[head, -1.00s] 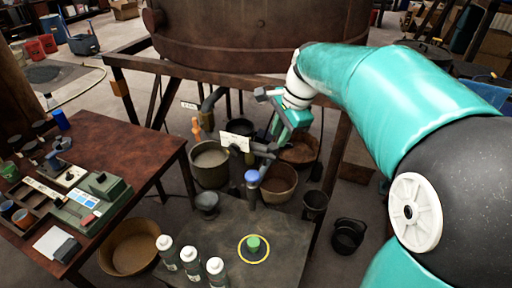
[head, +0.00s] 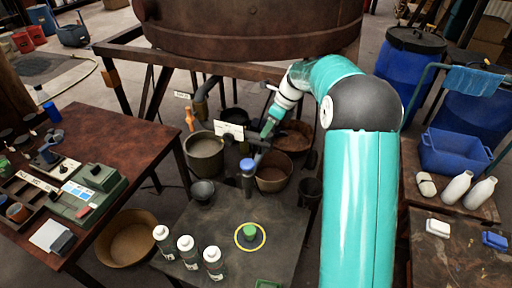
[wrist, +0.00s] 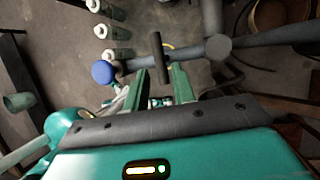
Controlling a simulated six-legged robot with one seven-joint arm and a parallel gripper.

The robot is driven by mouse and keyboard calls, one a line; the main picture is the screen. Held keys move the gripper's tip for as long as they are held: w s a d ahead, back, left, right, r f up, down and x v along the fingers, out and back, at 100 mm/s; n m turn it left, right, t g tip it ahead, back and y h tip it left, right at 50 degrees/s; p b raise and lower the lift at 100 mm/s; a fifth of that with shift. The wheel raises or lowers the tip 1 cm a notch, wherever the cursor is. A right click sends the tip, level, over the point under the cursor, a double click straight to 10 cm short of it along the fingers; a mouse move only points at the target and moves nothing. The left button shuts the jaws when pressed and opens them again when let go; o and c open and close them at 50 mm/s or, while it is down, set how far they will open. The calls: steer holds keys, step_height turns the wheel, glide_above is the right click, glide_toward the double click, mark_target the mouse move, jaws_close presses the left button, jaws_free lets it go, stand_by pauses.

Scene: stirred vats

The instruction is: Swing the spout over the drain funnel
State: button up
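The spout is a grey pipe on a post with a blue cap (head: 247,165). In the wrist view the pipe (wrist: 265,38) runs right from the blue cap (wrist: 103,72) through a round grey joint. A dark bar handle (wrist: 160,50) stands out from it. My gripper (wrist: 160,88) is open, one green finger on each side of the handle's near end. I cannot tell whether they touch. In the head view my gripper (head: 268,128) is small at the spout. A dark grey cup (head: 203,188), likely the drain funnel, stands left of the post.
A dark bench (head: 205,230) below holds several white bottles (head: 187,250) and a green knob in a yellow ring (head: 250,236). Buckets (head: 204,152) stand behind the post under the large vat (head: 250,35). A cluttered table (head: 120,135) is left; a blue crate (head: 455,152) is right.

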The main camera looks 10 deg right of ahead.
mark_target(258, 161)
steer(key=x, duration=0.9)
steer(key=shift+f, duration=0.15)
jaws_close()
